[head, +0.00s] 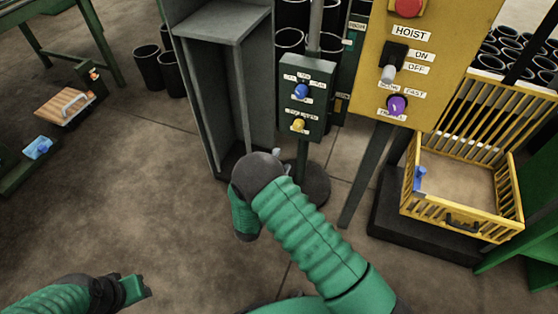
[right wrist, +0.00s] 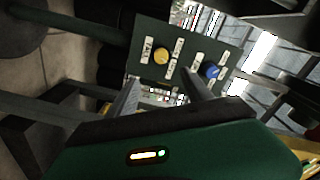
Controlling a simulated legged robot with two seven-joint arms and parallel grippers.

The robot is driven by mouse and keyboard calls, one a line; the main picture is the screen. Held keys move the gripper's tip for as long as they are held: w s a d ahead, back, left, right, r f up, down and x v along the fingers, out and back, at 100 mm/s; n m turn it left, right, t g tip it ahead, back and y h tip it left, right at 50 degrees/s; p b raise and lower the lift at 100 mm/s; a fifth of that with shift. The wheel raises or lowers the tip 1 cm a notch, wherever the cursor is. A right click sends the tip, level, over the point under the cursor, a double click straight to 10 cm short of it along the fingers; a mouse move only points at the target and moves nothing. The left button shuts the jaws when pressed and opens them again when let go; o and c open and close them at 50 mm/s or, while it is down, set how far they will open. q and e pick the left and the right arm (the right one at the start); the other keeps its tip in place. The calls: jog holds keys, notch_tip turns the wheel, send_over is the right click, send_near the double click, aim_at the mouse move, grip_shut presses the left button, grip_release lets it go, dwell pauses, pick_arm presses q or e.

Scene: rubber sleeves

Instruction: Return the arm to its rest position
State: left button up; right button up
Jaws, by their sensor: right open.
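My right arm (head: 310,232), in a ribbed green sleeve, reaches up from the bottom of the head view. Its dark wrist hides most of the right gripper (head: 276,153); a small grey fingertip shows in front of the small control box. In the right wrist view the right gripper (right wrist: 160,76) has its two grey fingers apart with nothing held between them. The box's panel (right wrist: 145,48), with a yellow knob (right wrist: 162,56) and a blue knob (right wrist: 209,71), lies beyond the fingertips. My left gripper (head: 133,289) is at the lower left, its jaws too unclear to judge.
The small control box (head: 318,122) stands on a post with a round base. A yellow hoist panel (head: 455,60) is to its right, above a yellow slatted crate (head: 412,190). A grey open cabinet (head: 193,95) stands behind my right wrist. The floor at left centre is clear.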

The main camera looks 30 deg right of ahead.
jog(key=shift+s+a, duration=0.3)
jog(key=shift+a, duration=0.05)
